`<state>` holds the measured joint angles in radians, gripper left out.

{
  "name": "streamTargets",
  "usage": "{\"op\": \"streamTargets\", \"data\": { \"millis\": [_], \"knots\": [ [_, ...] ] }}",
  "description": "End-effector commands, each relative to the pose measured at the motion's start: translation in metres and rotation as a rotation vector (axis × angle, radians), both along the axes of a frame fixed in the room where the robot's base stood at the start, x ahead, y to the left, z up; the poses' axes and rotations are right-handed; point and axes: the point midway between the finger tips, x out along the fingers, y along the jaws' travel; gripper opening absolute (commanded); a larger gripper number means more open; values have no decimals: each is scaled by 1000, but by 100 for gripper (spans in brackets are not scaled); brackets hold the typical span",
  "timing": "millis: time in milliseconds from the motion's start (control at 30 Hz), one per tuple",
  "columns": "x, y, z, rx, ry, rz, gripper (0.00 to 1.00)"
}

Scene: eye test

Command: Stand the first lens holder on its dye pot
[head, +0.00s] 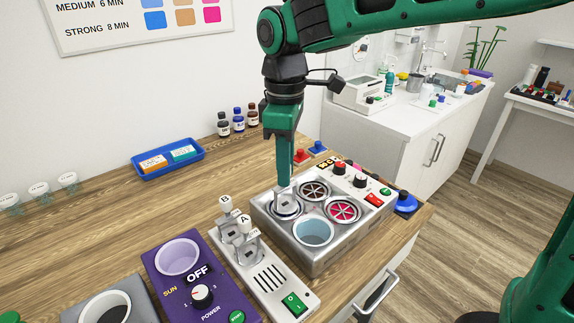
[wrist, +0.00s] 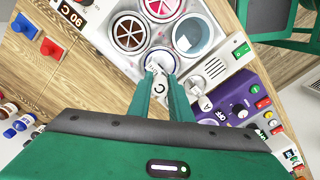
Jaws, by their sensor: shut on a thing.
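My gripper (head: 284,188) is shut on a pale grey lens holder (head: 286,202), at the back left pot (head: 275,212) of the steel dye tank (head: 283,243). The fingers hide much of the holder and its label. I cannot tell whether it touches the pot. In the wrist view my gripper (wrist: 161,88) reaches the near edge of this round pot (wrist: 160,61). Two other lens holders, A (head: 243,224) and B (head: 226,205), stand on the grey vented unit (head: 254,280). The tank's other pots are brown (head: 314,189), pink-red (head: 342,210) and pale blue (head: 313,232).
A purple SUN unit (head: 222,301) stands left of the vented unit. Knobs and switches (head: 361,181) line the tank's right side. A blue tray (head: 168,158) and dark bottles (head: 238,120) are behind. Bare wood (head: 110,220) lies at the left.

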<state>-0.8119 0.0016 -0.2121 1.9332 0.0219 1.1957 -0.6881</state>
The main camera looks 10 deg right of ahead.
Motion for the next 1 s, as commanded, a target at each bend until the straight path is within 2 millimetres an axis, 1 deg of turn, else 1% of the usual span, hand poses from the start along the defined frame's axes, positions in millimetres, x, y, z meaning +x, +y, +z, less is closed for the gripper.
{"op": "streamTargets", "data": {
  "millis": [667,700,767,967,1000],
  "knots": [
    [0,0,-5,0,0,0,0],
    [0,0,-5,0,0,0,28],
    [0,0,-5,0,0,0,40],
    [0,0,-5,0,0,0,40],
    [0,0,-5,0,0,0,47]
  ]
}}
